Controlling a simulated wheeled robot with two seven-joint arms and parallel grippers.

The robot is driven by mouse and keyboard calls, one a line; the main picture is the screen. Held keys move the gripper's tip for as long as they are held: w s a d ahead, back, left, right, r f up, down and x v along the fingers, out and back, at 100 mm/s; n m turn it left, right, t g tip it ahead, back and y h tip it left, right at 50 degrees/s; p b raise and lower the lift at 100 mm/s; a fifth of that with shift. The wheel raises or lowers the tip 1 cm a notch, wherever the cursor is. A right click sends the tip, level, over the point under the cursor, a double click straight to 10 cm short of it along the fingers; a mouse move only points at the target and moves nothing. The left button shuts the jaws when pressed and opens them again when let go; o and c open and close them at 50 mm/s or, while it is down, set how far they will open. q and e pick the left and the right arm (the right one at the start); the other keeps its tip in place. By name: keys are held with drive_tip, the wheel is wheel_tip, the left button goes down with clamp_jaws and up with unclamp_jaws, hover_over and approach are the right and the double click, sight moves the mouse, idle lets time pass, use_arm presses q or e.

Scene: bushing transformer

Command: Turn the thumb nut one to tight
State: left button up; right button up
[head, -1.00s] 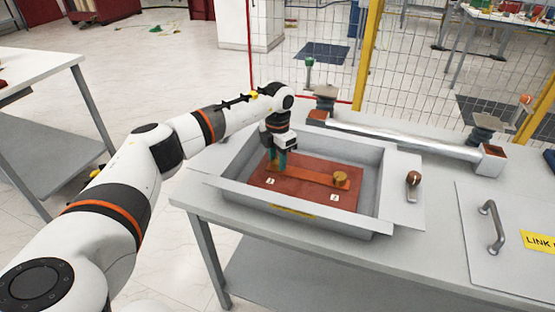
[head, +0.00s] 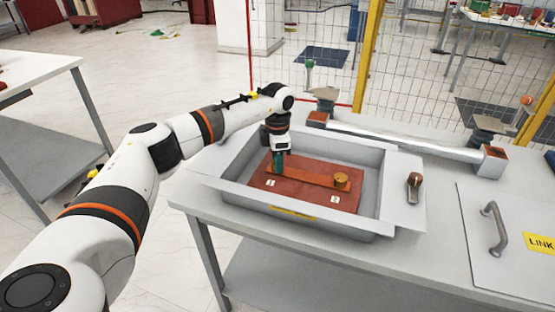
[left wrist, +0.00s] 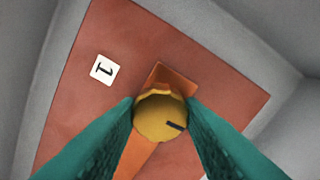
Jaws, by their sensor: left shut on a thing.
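Thumb nut one is a round brass knob (left wrist: 160,115) with a dark mark on its top, seen in the left wrist view beside the label "1" (left wrist: 103,70). My left gripper (head: 278,168) points down into the tray, and its green fingers (left wrist: 162,118) are shut on the nut from both sides. In the head view the gripper hides this nut. The nut sits at one end of an orange-brown bar (head: 308,176) on a red-brown board (head: 300,196). A second brass nut (head: 341,180) stands at the bar's other end, near the label "2" (head: 334,199).
The grey tray (head: 372,212) has raised walls around the board. To its right are a small lever with a brown knob (head: 414,182) and a panel with a handle (head: 494,222). A silver bar (head: 405,138) lies behind the tray. A wire fence stands at the back.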

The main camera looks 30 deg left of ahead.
use_arm(q)
drive_tip(key=o, duration=1)
wheel_tip(320, 180, up, 12)
drive_tip(key=b, duration=0.1)
drive_tip(key=shift+b, duration=0.3)
